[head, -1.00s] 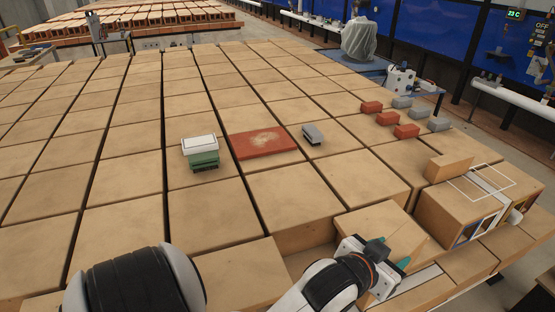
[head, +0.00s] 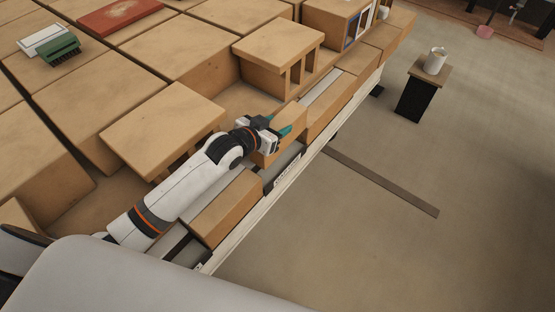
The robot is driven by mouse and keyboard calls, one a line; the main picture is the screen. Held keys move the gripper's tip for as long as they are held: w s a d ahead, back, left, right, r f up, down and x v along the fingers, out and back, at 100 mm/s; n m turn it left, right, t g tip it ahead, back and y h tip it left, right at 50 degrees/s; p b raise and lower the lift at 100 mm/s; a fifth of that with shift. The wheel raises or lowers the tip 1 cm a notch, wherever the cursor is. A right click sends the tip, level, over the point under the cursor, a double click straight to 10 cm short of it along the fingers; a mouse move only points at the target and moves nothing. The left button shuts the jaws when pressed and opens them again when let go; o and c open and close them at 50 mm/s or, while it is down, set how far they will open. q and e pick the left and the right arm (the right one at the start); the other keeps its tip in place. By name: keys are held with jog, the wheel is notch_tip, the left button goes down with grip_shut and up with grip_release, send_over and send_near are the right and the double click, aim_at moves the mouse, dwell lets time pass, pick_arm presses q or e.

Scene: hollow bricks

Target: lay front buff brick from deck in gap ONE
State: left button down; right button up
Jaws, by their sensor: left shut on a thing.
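My left gripper (head: 279,132) reaches in from the left with its teal-tipped fingers shut on a buff brick (head: 292,119). The gripper covers part of this brick. The brick lines up with the front course, directly above or in a gap (head: 284,167) that shows a grey bed and a small white label too small to read. I cannot tell whether the brick touches the bed. One laid buff brick (head: 226,207) is on the near side of the gap, and another (head: 329,112) is on the far side. My right gripper is not in view.
Large buff blocks (head: 178,46) fill the deck behind the course. A green brush (head: 58,50) and a red slab (head: 124,16) lie at upper left. A mug (head: 435,61) stands on a small stand to the right.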

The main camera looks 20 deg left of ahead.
aim_at(257, 157)
pick_arm(q)
notch_tip(257, 157, down, 8)
jog(key=shift+d+f+b, duration=0.1)
jog(key=shift+b, duration=0.35)
jog(key=c, duration=0.6)
grip_release()
jog(key=shift+s+f, duration=0.1)
jog(key=shift+f, duration=0.1)
jog(key=shift+c, duration=0.2)
jog(key=shift+s+r+p, duration=0.2)
jog(key=shift+r+p, duration=0.15)
jog(key=shift+p, duration=0.05)
jog(key=p+v, duration=0.8)
jog(key=v, duration=0.2)
jog(key=shift+r+p, duration=0.2)
jog(key=shift+p, duration=0.2)
jog(key=shift+s+a+p, duration=0.3)
jog(key=shift+s+a, duration=0.1)
jog(key=shift+s, duration=0.3)
